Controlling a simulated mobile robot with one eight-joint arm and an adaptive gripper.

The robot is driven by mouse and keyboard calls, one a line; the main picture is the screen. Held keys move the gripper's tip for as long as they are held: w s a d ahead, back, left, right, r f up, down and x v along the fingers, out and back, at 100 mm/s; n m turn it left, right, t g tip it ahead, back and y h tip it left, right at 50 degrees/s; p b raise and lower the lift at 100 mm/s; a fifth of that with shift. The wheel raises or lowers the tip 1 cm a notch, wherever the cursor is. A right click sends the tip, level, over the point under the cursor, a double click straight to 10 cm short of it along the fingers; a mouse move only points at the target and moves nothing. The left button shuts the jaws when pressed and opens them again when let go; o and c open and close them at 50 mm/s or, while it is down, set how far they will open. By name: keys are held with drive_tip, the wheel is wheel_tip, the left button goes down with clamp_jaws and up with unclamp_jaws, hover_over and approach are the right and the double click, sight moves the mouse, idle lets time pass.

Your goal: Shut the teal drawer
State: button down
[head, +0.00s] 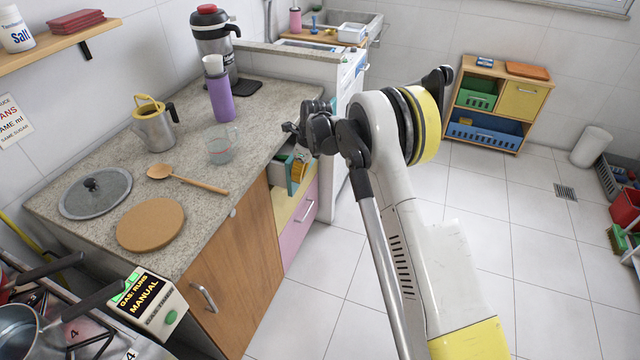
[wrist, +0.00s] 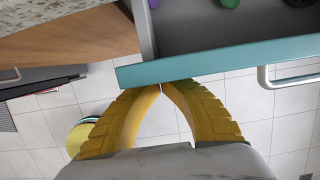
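The teal drawer (head: 291,176) stands open under the counter in the head view, partly hidden by my arm. In the wrist view its teal front (wrist: 220,62) crosses the upper part, with the grey inside of the drawer (wrist: 200,25) showing beyond it. A pale bar handle (wrist: 290,76) is on the front, to the right of my fingers. My gripper (wrist: 161,88) has its two yellow fingers closed together at the tips, with nothing between them. The tips are at the outer side of the teal front, near its left end; I cannot tell if they touch.
The counter (head: 215,180) holds a purple cup (head: 220,98), a glass jug (head: 221,147) and other kitchenware. A wooden cabinet door (head: 235,270) and a pink drawer (head: 298,232) are below it. A shelf unit (head: 490,105) stands at the back. The tiled floor is largely clear.

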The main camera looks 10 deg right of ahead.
sight(289, 173)
drive_tip(key=shift+w+a, duration=0.55)
drive_tip(key=shift+a, duration=0.2)
drive_tip(key=shift+w+a, duration=0.5)
drive_tip(key=shift+a, duration=0.25)
